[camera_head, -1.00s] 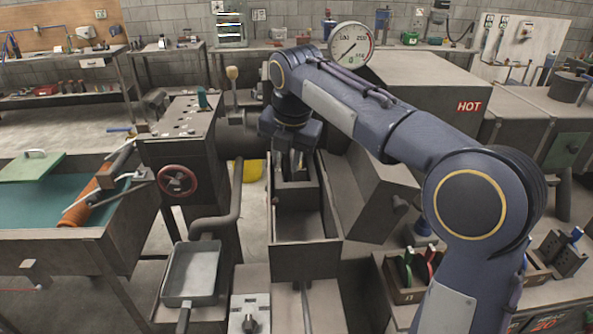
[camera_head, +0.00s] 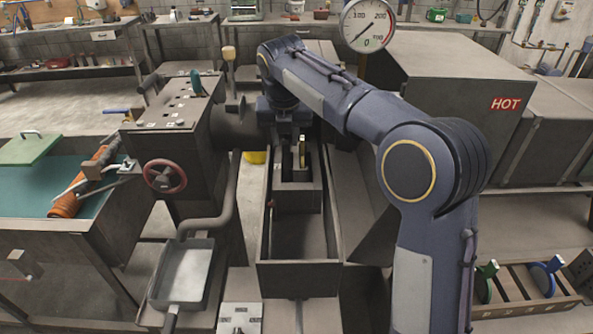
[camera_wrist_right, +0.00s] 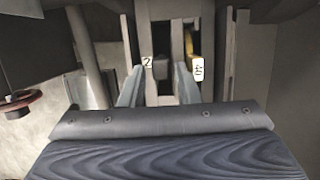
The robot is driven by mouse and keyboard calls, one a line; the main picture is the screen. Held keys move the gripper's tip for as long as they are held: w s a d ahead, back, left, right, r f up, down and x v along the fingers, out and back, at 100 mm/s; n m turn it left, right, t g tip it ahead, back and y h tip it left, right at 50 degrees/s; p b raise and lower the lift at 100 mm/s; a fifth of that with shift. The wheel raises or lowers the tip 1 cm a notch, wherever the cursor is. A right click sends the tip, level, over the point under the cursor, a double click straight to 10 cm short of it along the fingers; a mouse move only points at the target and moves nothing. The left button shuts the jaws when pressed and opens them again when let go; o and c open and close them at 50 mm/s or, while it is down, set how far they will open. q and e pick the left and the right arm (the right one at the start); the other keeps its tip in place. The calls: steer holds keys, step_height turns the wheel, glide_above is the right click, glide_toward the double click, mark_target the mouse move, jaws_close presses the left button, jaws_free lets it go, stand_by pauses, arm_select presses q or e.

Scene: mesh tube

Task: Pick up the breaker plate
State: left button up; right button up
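My right gripper (camera_head: 291,150) reaches down over the far end of a long dark open trough (camera_head: 298,278). In the right wrist view its two pale fingers (camera_wrist_right: 159,88) are apart. A dark block (camera_wrist_right: 160,68) shows between or just beyond them, beside a white "2" label; contact cannot be told. A yellow-edged upright plate (camera_wrist_right: 194,48) with a "40" label stands just right of the right finger; its yellow edge also shows in the head view (camera_head: 302,152). I cannot tell which piece is the breaker plate. My left gripper is not in view.
The trough's side walls stand close around the gripper. A machine with a red handwheel (camera_head: 165,176) is at left, a large box marked HOT (camera_head: 450,95) at right. A rack (camera_head: 520,291) with green and blue handled discs is at lower right. A grey pan (camera_head: 184,275) sits lower left.

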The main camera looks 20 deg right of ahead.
steer(key=shift+x, duration=1.4)
steer(key=shift+d, duration=0.1)
jaws_close()
steer(key=shift+r, duration=0.15)
